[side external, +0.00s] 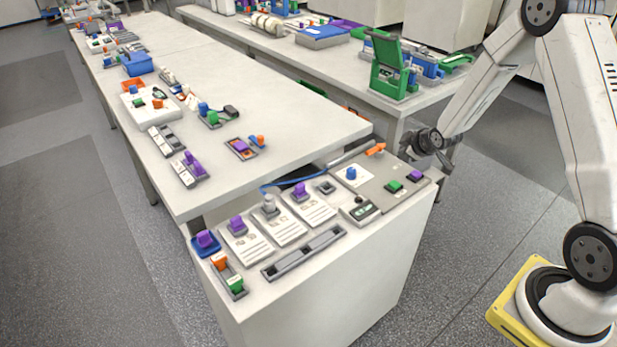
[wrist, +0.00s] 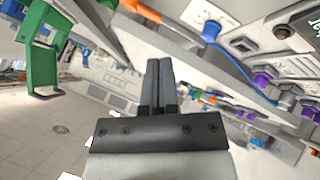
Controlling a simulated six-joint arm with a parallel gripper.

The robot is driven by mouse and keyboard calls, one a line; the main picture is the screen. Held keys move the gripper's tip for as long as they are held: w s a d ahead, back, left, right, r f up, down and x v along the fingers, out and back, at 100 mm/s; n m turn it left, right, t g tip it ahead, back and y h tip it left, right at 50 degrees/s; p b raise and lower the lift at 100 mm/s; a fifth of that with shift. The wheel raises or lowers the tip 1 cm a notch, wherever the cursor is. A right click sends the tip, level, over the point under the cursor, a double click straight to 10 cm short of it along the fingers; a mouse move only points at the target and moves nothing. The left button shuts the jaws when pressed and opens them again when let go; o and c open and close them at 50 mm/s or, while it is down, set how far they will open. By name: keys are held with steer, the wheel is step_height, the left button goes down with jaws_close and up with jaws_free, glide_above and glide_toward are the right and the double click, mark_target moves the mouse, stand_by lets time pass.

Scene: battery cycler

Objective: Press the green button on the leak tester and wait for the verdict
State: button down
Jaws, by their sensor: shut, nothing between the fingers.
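The likely leak tester is a grey panel (side external: 372,192) on the right end of the near white cabinet. In the side view it carries a green button (side external: 394,187), a purple button (side external: 415,176) and a blue knob (side external: 351,173). A small unit with a dark green display (side external: 361,210) sits at its front; I cannot read any verdict. My gripper (side external: 428,143) is beyond the panel's right back edge, apart from the green button. In the wrist view my gripper (wrist: 159,82) has its fingers together and empty. The blue knob (wrist: 211,30) shows there; the green button is not visible.
An orange-tipped grey tube (side external: 375,150) lies along the panel's back edge, close to my gripper. A blue cable (side external: 290,183) runs left from there. White cards with purple and grey clips fill the cabinet's left. A green fixture (side external: 390,67) stands on the far bench.

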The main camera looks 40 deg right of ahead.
mark_target(397, 185)
steer(key=shift+f, duration=0.1)
steer(key=shift+f, duration=4.25)
steer(key=shift+f, duration=0.95)
steer(key=shift+r, duration=0.9)
steer(key=shift+r, duration=0.2)
steer(key=shift+r, duration=2.35)
